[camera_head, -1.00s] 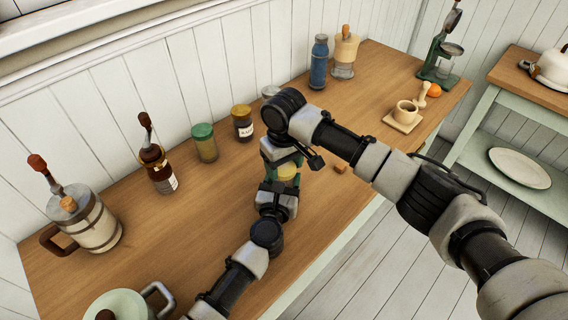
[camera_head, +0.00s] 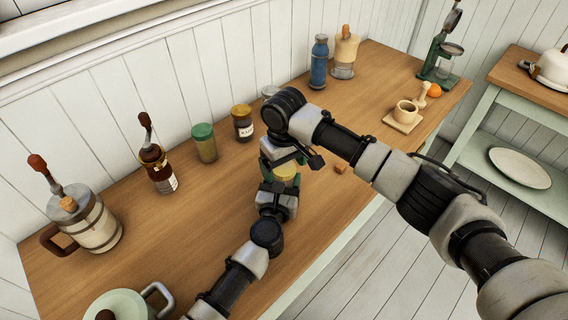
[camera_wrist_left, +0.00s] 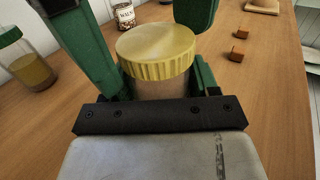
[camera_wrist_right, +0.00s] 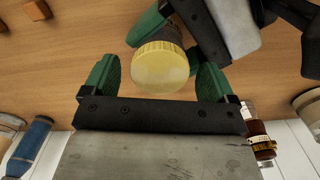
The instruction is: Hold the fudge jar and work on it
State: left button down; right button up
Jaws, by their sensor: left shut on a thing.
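The jar with a ribbed yellow lid (camera_wrist_left: 155,52), which I take for the fudge jar, is upright in my left gripper (camera_head: 279,185). The gripper's green fingers are shut on its body, low over the table. The lid is on; no label shows. The lid also shows in the right wrist view (camera_wrist_right: 160,68). My right gripper (camera_wrist_right: 156,75) is above the jar, its fingers apart on either side of the lid, with a visible gap at the left finger. In the head view, my right wrist and gripper (camera_head: 284,155) partly hide the jar.
A green-lidded jar (camera_head: 204,143), a labelled jar (camera_head: 243,124), a brown bottle (camera_head: 158,170) and a wooden tankard (camera_head: 98,228) stand left of the grippers. A blue bottle (camera_head: 319,62) stands behind. Small brown blocks (camera_head: 341,168) lie right of the jar.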

notch_tip(320, 180, up, 4)
jog(key=shift+r, duration=0.25)
jog(key=shift+c, duration=0.7)
notch_tip(320, 180, up, 3)
jog(key=shift+w+f+m, duration=0.1)
jog(key=shift+m, duration=0.7)
jog(key=shift+c, duration=0.4)
jog(key=shift+f, duration=3.7)
jog(key=c, duration=0.7)
jog(key=shift+n, duration=1.4)
jog(key=shift+c, duration=0.2)
